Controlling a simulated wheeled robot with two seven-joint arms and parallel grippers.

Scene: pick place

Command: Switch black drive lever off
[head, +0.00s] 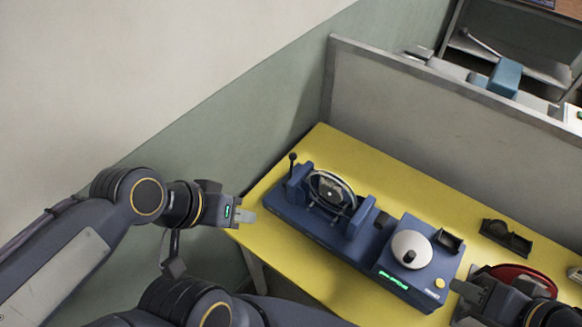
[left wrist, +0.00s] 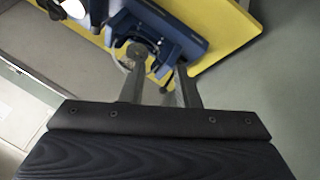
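The black drive lever (head: 292,161) stands upright with a ball knob at the far left end of the blue machine (head: 327,231). The machine also shows in the left wrist view (left wrist: 178,35), where I cannot make out the lever clearly. My left gripper (head: 245,214) is to the left of the machine and nearer to me than the lever, apart from it. In the left wrist view its two fingers (left wrist: 160,80) stand apart with nothing between them. My right gripper (head: 463,304) is at the lower right, beside the machine's right end, with its fingers apart and seemingly empty.
The machine stands on a yellow table (head: 365,305). A red round object (head: 519,276) and a black tray (head: 506,238) lie to the right. A grey partition (head: 440,115) stands behind.

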